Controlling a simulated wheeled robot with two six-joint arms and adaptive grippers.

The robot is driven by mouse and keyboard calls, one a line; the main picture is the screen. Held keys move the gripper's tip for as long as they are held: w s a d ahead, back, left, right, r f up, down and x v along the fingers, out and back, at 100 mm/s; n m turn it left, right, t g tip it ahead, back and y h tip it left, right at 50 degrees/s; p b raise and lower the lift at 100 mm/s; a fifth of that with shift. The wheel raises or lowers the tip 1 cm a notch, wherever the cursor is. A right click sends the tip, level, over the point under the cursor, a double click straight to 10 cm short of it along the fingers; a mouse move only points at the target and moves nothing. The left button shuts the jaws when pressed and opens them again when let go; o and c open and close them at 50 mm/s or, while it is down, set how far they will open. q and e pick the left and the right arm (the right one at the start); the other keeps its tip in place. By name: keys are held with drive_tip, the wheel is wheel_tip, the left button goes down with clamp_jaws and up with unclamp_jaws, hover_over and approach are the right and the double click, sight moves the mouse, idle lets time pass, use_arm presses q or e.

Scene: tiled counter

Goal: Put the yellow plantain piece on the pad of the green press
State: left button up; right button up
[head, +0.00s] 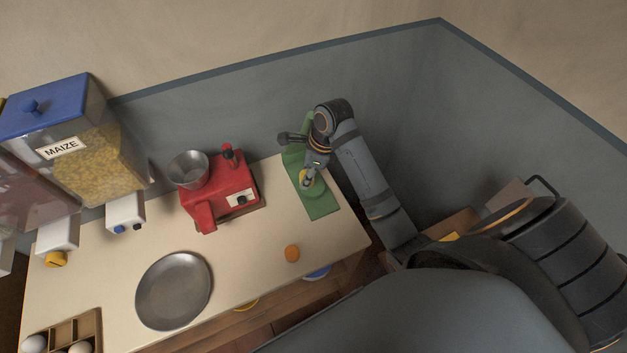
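The green press (321,204) stands at the back right of the counter, its flat green base reaching toward the front. My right gripper (308,179) points down over the press, with its fingers around a small yellow plantain piece (305,180). The piece is low over the pad area; I cannot tell whether it touches the pad. The gripper and piece hide most of the pad, and my arm hides part of the press's upright. My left gripper is out of view.
A red machine (222,190) with a metal bowl stands left of the press. A round metal plate (174,290), an orange piece (292,253), a wooden egg tray (97,329) and a maize dispenser (95,150) are also here. The counter between plate and press is mostly clear.

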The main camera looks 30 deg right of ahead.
drive_tip(key=w+d+f, duration=0.1)
drive_tip(key=d+f, duration=0.1)
drive_tip(key=f, duration=0.1)
drive_tip(key=w+f, duration=0.1)
drive_tip(key=shift+w+d+f, duration=0.2)
drive_tip(key=shift+w+d, duration=0.15)
drive_tip(key=shift+d, duration=0.05)
drive_tip(key=shift+w+d+f, duration=0.35)
drive_tip(key=shift+d+f, duration=0.05)
drive_tip(key=shift+f, duration=0.2)
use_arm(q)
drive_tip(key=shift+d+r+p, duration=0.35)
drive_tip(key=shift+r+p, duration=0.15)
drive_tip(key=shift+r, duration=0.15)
use_arm(e)
drive_tip(key=shift+f, duration=1.65)
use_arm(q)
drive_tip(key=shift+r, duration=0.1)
use_arm(e)
drive_tip(key=shift+f, duration=0.1)
drive_tip(key=o, duration=1.1)
drive_tip(key=shift+o, duration=0.2)
